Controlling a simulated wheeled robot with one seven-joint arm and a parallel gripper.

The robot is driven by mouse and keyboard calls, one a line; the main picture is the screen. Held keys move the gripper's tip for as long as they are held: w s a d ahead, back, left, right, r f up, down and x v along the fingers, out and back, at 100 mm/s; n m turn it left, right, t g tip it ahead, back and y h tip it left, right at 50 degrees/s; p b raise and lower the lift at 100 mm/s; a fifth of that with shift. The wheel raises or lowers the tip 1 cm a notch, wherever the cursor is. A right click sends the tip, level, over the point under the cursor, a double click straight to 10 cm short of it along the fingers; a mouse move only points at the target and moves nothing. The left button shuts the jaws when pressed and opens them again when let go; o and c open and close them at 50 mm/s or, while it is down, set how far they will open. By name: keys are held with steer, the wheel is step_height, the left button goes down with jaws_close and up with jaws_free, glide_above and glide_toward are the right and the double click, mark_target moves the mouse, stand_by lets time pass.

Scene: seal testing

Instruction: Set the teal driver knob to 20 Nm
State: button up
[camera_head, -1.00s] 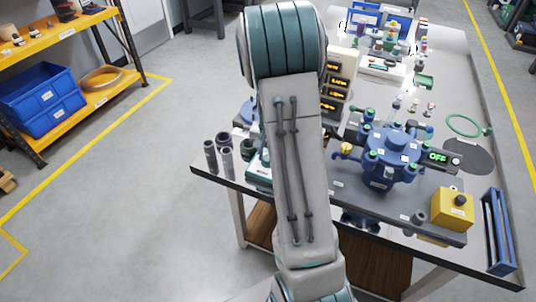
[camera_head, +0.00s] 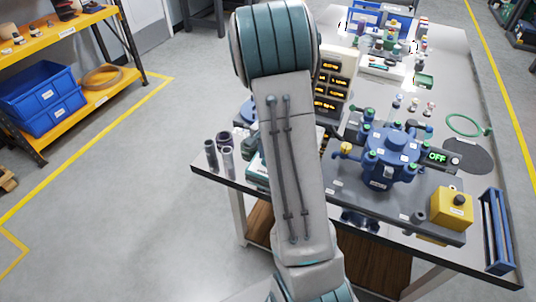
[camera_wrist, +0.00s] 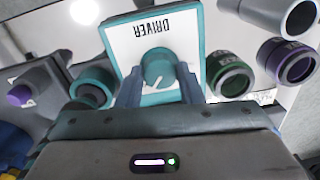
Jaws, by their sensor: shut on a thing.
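The teal driver knob (camera_wrist: 158,66) sits on a white panel (camera_wrist: 140,38) with a teal frame, in the upper middle of the wrist view. The panel reads DRIVER, upside down in this picture. A white pointer mark shows on the knob's near side; I cannot read any scale value. My gripper (camera_wrist: 160,80) has one grey-blue finger on each side of the knob and is shut on it. In the head view my arm hides the gripper and the knob.
Dark sockets with green (camera_wrist: 231,76) and purple (camera_wrist: 292,60) rings stand right of the panel, close to my gripper.

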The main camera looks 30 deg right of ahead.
steer(key=o, duration=1)
steer(key=shift+c, duration=0.2)
step_height(320, 180, up, 14)
steer(key=shift+s+d+p, duration=0.25)
steer(key=shift+s+p, duration=0.1)
steer(key=shift+f, duration=0.1)
